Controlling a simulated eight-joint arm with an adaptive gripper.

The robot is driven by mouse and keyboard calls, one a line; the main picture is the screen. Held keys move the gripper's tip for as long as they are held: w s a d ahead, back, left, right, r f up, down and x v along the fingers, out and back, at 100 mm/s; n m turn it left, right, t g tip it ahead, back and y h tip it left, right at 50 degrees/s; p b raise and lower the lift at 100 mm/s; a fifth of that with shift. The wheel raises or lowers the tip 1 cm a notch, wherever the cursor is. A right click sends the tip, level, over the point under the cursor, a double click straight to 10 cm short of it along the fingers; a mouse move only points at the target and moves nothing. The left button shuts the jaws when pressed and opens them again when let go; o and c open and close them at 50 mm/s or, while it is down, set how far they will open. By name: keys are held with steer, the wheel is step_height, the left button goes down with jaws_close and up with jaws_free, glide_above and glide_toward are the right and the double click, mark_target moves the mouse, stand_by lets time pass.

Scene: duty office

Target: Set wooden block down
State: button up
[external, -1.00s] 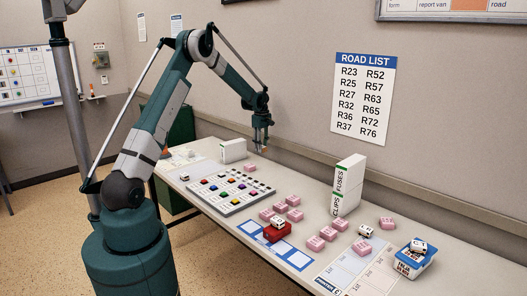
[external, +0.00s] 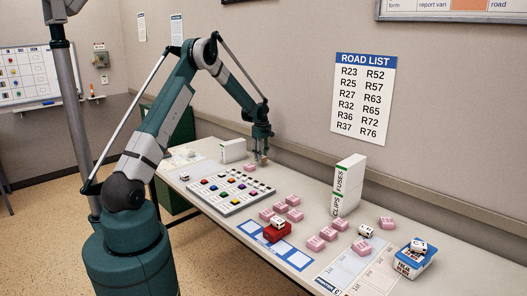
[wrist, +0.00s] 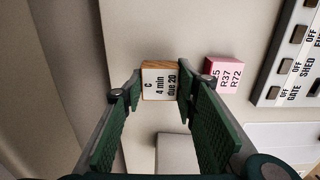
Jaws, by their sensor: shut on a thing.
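The wooden block (wrist: 159,82) has a white printed label reading "C 4 min due 20" and light wood sides. My gripper (wrist: 158,88) is shut on it, with a green pad on each side. In the external view my gripper (external: 262,153) points down over the far part of the table, and the block (external: 264,160) shows small below its fingers. The block is close to the table top; I cannot tell whether it touches. Its underside is hidden.
A pink block (wrist: 225,73) lies close beside the held block. The button panel (external: 231,187) stands nearer the front. A white box (external: 233,150) stands at the back left, by the wall.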

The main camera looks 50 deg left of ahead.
steer(key=shift+f, duration=1.15)
steer(key=shift+f, duration=0.15)
steer(key=o, duration=0.9)
step_height(320, 180, up, 12)
steer(key=shift+r+p, duration=0.15)
steer(key=shift+p, duration=0.3)
